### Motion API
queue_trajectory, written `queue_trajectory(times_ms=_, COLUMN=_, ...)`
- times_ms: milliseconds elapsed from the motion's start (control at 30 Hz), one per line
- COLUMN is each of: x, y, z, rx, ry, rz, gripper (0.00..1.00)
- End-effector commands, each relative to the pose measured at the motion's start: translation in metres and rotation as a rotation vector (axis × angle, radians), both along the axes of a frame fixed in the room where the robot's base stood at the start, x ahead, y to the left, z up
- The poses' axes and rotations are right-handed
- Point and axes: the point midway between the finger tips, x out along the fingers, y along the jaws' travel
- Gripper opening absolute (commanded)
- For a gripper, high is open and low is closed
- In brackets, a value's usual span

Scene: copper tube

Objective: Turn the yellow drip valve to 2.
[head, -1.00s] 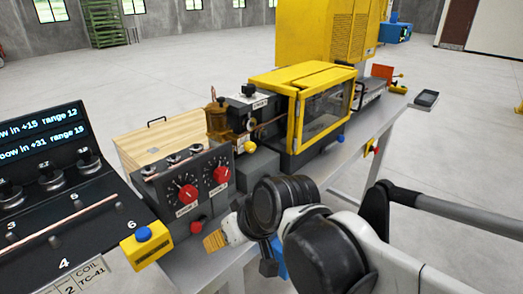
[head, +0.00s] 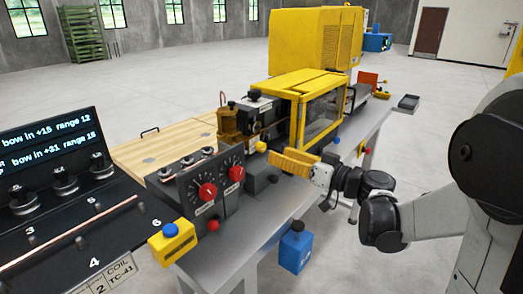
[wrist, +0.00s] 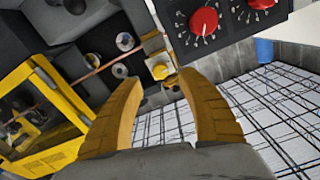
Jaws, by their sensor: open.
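A small yellow knob (head: 261,146), which looks like the drip valve, sits low on the front of the dark machine beside the copper tube. It also shows in the wrist view (wrist: 160,68), on a pale square block. Its scale and the number it points to are too small to read. My gripper (head: 272,160) has yellow-orange fingers and reaches in from the right, close in front of the knob. In the wrist view my gripper (wrist: 158,82) is open and empty, its two fingers apart, with the knob showing beyond the gap between the tips. I see no contact.
A panel with two red dials (head: 207,190) stands left of the knob. A yellow-framed guard box (head: 316,118) stands close behind my gripper. The copper tube (wrist: 100,69) runs beside the knob. A yellow box with a blue button (head: 172,242) is at the near bench edge.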

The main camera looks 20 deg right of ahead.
Motion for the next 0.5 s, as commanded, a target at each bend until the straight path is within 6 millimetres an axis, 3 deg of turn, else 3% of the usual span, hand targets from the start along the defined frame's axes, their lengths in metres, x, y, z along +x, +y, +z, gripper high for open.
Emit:
queue_trajectory(times_ms=233, x=0.038, y=0.029, z=-0.002, rx=0.0, ry=0.002, rz=0.003, gripper=0.46)
queue_trajectory(times_ms=500, x=0.055, y=0.041, z=-0.001, rx=0.0, ry=0.002, rz=0.001, gripper=0.46)
